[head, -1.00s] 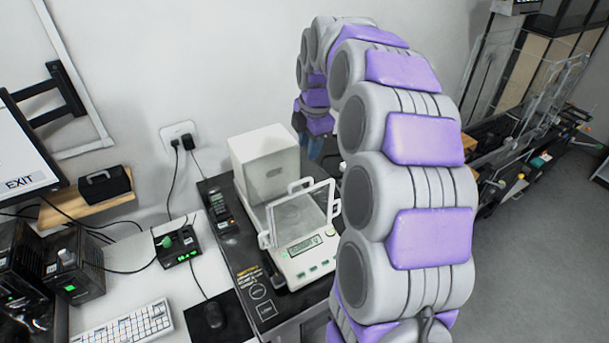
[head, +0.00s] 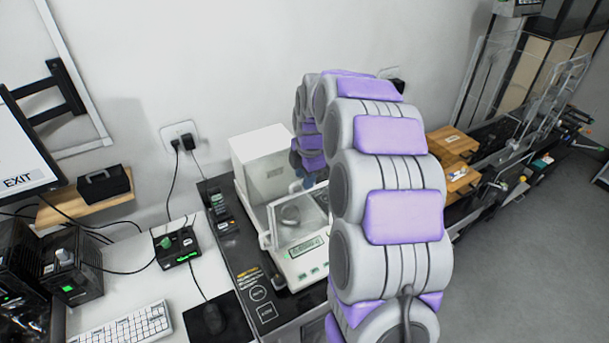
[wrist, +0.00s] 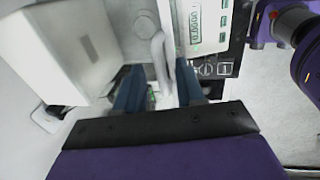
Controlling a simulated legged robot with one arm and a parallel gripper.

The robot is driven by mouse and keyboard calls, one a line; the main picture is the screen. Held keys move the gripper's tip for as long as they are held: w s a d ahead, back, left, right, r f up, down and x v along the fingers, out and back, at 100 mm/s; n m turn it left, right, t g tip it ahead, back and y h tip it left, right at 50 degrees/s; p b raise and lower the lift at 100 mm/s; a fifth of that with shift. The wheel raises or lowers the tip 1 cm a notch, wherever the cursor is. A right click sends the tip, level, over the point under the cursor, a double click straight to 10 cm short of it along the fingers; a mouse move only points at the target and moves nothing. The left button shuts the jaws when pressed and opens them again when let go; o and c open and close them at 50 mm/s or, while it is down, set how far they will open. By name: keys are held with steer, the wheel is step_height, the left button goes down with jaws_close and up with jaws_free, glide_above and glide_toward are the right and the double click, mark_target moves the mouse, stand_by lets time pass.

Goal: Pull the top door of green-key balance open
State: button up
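The balance, with green keys (head: 318,268) and a lit display (head: 305,247), stands on the dark table. Its clear glass shield (head: 292,215) is in front of a tall white housing (head: 268,160). In the wrist view, a pale handle-like bar (wrist: 160,50) stands between the blue fingers of my gripper (wrist: 160,75). The fingers are apart, with gaps visible beside the bar; contact is not clear. My gripper also shows small in the head view (head: 310,182), above the balance's right side and partly behind my arm. The top door's position is hard to tell.
A black handset (head: 222,217) lies left of the balance. A mouse (head: 212,316), keyboard (head: 120,328) and small green-lit device (head: 178,248) are on the white desk. The wall is close behind.

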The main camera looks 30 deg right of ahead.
jaws_close()
stand_by(1.4)
